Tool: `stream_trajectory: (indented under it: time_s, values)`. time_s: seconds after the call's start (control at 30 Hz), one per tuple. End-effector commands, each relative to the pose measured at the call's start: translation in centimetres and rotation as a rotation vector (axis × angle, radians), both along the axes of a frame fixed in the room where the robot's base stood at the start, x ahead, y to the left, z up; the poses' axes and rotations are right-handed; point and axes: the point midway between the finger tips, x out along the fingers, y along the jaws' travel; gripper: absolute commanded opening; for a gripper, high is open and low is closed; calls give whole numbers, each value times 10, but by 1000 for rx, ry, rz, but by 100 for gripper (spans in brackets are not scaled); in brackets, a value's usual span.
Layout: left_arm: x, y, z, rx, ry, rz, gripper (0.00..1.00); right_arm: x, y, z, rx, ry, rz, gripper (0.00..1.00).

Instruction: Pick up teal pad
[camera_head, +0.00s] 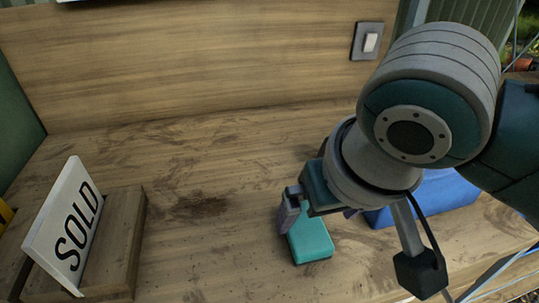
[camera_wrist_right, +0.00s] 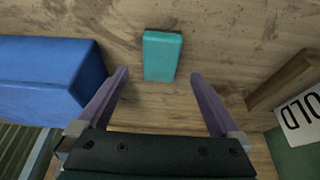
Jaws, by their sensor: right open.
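The teal pad (camera_head: 312,243) is a small rounded block lying on the wooden surface, partly hidden by my right gripper in the head view. My right gripper (camera_head: 318,212) is above it, pointing down. In the right wrist view the pad (camera_wrist_right: 162,55) lies beyond and roughly between the two open purple fingers of the gripper (camera_wrist_right: 165,75). The fingers hold nothing. My left gripper is not in view.
A blue box (camera_head: 425,197) stands right of the pad, partly behind my arm; it shows at the left in the wrist view (camera_wrist_right: 45,80). A SOLD sign (camera_head: 68,228) rests on a wooden block (camera_head: 125,235) at left. The wood between is clear. A back panel (camera_head: 190,60) carries a switch (camera_head: 370,42).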

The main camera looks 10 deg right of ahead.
Motion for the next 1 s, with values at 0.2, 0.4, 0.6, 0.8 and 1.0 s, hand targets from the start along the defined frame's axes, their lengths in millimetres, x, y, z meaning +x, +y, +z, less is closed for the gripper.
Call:
stream_trajectory:
  time_s: [0.2, 0.4, 0.6, 0.8, 1.0]
  values:
    - [-1, 2, -6, 8, 1, -5, 50, 9, 0, -20, 0, -1, 0, 100]
    - [-1, 3, -14, 12, 1, -7, 50, 22, 1, -45, 0, 0, 0, 100]
    - [-1, 3, -20, 12, 1, -7, 50, 29, 2, -62, 0, -1, 2, 100]
    - [-1, 3, -19, 12, 1, -7, 50, 29, 2, -62, 1, -1, 3, 100]
    - [-1, 3, -19, 10, 2, -5, 50, 29, 2, -62, 0, -1, 2, 100]
